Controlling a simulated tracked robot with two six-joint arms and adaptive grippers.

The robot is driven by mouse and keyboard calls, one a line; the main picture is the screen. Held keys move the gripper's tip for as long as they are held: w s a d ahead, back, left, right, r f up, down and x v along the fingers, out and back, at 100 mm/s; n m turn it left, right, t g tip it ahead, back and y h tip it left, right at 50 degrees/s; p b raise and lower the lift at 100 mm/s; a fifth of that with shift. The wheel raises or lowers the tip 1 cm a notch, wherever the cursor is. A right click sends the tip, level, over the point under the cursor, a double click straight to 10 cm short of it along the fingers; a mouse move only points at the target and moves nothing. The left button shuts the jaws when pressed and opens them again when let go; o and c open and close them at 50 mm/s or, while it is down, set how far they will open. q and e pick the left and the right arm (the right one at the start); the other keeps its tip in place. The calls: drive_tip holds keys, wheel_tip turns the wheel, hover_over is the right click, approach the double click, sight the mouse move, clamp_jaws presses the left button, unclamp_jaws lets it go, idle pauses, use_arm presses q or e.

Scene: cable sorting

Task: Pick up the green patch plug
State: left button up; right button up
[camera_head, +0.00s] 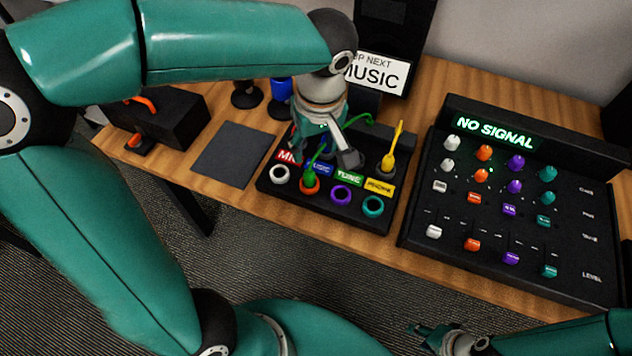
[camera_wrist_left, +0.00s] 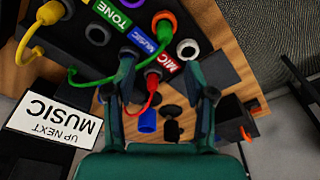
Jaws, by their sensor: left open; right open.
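The green patch plug (camera_head: 311,178) stands in the orange-ringed socket at the front of the black patch box (camera_head: 330,207). Its green cable arcs up and back. In the left wrist view the green cable (camera_wrist_left: 110,72) curves from the rear of the box toward the orange ring. My left gripper (camera_head: 326,152) is open above the box, close to the green plug, and partly hides the sockets behind it. In the left wrist view its two fingers (camera_wrist_left: 162,64) are apart with nothing held between them. My right gripper (camera_head: 420,332) is open and empty at the bottom edge, away from the box.
A yellow plug (camera_head: 389,159) stands at the box's right rear. A mixer panel (camera_head: 415,222) reading NO SIGNAL stands to the right. A dark mat (camera_head: 232,153) lies left of the box. A blue cup-like object (camera_head: 281,90) and a MUSIC sign (camera_head: 378,76) stand behind.

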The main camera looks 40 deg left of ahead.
sight(310, 172)
use_arm(q)
drive_tip(key=f, duration=0.3)
drive_tip(key=a+f, duration=0.1)
drive_tip(key=f, duration=0.3)
drive_tip(key=f+b, duration=0.1)
drive_tip(key=f, duration=0.2)
drive_tip(key=shift+w+a+f, duration=0.2)
drive_tip(key=shift+f, duration=0.15)
clamp_jaws()
